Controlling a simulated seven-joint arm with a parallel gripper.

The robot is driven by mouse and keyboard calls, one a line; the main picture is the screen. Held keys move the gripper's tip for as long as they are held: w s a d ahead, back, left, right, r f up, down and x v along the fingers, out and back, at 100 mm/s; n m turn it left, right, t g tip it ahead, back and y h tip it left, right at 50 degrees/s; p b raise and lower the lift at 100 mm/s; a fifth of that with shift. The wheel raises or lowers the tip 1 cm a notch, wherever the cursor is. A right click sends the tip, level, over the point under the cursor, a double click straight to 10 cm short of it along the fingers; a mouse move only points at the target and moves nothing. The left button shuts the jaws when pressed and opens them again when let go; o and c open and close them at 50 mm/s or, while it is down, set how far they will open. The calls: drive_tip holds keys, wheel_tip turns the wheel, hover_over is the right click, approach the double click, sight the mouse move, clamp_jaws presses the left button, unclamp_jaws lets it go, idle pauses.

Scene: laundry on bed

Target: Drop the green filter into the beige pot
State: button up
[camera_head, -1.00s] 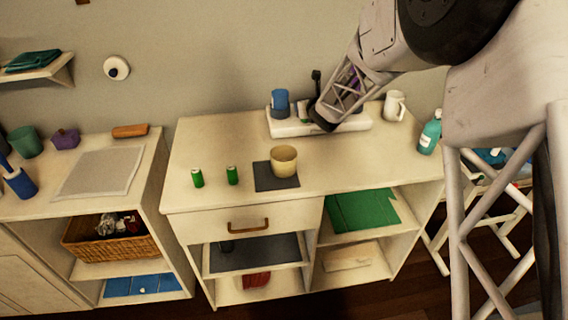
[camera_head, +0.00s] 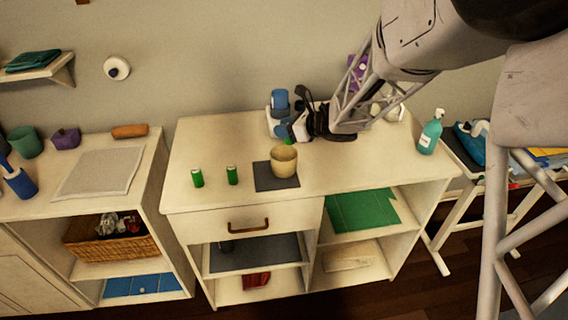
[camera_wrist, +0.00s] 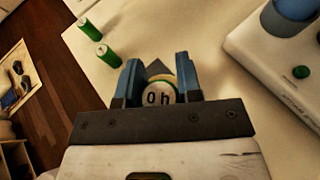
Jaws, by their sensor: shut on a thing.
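My gripper (camera_head: 297,130) is shut on the green filter (camera_wrist: 160,96). The filter's round pale end, marked "0 h", faces the wrist camera between the two blue fingers. In the head view only a small green bit of the filter (camera_head: 288,140) shows below the fingers. The beige pot (camera_head: 283,161) stands upright on a dark square mat (camera_head: 273,178). The gripper and filter appear just above and behind the pot's rim. In the wrist view the pot is mostly hidden behind the filter. I cannot see inside the pot.
Two green cylinders (camera_head: 197,178) (camera_head: 232,175) stand left of the pot. A white device (camera_head: 275,122) with a blue part is behind the gripper. A white mug (camera_head: 396,108) and a teal bottle (camera_head: 431,132) stand to the right. The cabinet top's front right is clear.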

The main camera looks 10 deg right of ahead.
drive_tip(key=shift+f, duration=0.15)
idle(0.3)
drive_tip(key=shift+f, duration=2.9)
drive_tip(key=o, duration=1)
drive_tip(key=shift+s+d+r, duration=0.1)
drive_tip(key=shift+v, duration=3.75)
